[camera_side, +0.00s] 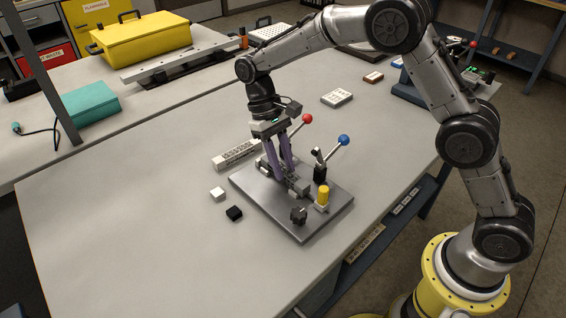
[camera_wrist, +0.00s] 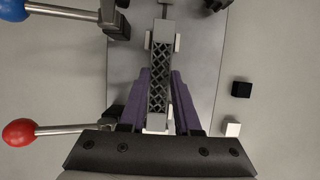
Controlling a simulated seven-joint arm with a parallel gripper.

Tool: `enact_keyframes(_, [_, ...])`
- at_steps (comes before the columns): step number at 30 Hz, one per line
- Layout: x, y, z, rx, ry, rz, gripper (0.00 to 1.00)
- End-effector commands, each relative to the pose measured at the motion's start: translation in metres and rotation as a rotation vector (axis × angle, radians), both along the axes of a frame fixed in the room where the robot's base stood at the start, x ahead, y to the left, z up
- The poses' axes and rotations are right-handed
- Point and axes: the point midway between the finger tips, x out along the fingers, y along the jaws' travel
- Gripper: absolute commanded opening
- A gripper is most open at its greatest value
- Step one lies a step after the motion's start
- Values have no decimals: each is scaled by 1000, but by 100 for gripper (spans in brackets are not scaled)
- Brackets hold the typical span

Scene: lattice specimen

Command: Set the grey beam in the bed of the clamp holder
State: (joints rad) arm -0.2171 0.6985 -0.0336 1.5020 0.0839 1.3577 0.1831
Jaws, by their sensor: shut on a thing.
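The grey lattice beam (camera_wrist: 160,85) lies lengthwise between the purple fingers of my gripper (camera_wrist: 162,76) in the wrist view. My gripper (camera_side: 284,178) points down and is shut on the beam, low over the clamp holder (camera_side: 262,205) in the side view. In the wrist view the holder's plate (camera_wrist: 125,75) shows under the beam, with light blocks (camera_wrist: 177,42) on either side of its far part. The holder's levers have a red knob (camera_side: 307,118) and a blue knob (camera_side: 344,140), both raised. I cannot tell whether the beam touches the bed.
A yellow cylinder (camera_side: 322,197) and a dark knob (camera_side: 298,214) stand on the plate's right and front parts. A white cube (camera_side: 218,194) and a black cube (camera_side: 234,213) lie left of it. A pale slotted bar (camera_side: 237,154) lies behind. The table's left front is clear.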

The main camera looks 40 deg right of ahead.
Motion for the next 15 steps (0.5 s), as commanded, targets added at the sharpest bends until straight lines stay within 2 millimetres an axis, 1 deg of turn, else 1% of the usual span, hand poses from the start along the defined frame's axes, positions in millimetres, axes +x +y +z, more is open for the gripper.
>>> enact_keyframes(2, [-1, 0, -3, -1, 3, 0, 0])
enact_keyframes(12, [-1, -1, -5, -1, 7, 0, 0])
enact_keyframes(13, [-1, -1, -5, -2, 7, 1, 37])
enact_keyframes(15, [-1, -1, -6, -2, 8, 1, 49])
